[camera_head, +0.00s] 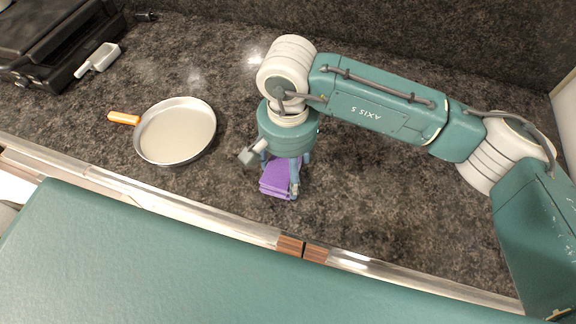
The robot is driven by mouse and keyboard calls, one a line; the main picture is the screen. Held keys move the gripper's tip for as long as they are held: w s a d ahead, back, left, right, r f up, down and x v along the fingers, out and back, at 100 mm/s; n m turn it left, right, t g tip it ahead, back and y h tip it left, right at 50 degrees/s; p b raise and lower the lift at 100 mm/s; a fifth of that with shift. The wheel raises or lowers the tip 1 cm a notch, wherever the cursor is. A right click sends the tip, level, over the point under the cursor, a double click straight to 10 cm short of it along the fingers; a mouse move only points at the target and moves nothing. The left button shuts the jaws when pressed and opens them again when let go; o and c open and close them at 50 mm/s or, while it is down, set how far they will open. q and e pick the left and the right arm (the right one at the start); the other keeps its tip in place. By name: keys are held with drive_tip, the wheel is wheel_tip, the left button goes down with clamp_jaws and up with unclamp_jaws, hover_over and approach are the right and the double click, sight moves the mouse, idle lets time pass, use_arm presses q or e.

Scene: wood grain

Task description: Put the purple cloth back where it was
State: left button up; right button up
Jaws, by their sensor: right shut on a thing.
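The purple cloth (275,179) is a small folded stack near the front middle of the dark stone counter. My right gripper (293,190) reaches down over it from above and is shut on it. One finger shows at the cloth's right side; the wrist hides the other finger and the cloth's far part. I cannot tell whether the cloth touches the counter or is slightly above it. My left gripper is not in view.
A round pan (176,133) with an orange handle (123,118) lies left of the cloth. A black appliance (50,45) and a white-handled item (97,59) are at the back left. The counter (400,200) is clear to the right, below my right arm.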

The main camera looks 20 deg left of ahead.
drive_tip(key=shift+f, duration=0.5)
drive_tip(key=shift+f, duration=0.1)
drive_tip(key=shift+f, duration=0.1)
drive_tip(key=o, duration=1.2)
drive_tip(key=shift+o, duration=0.2)
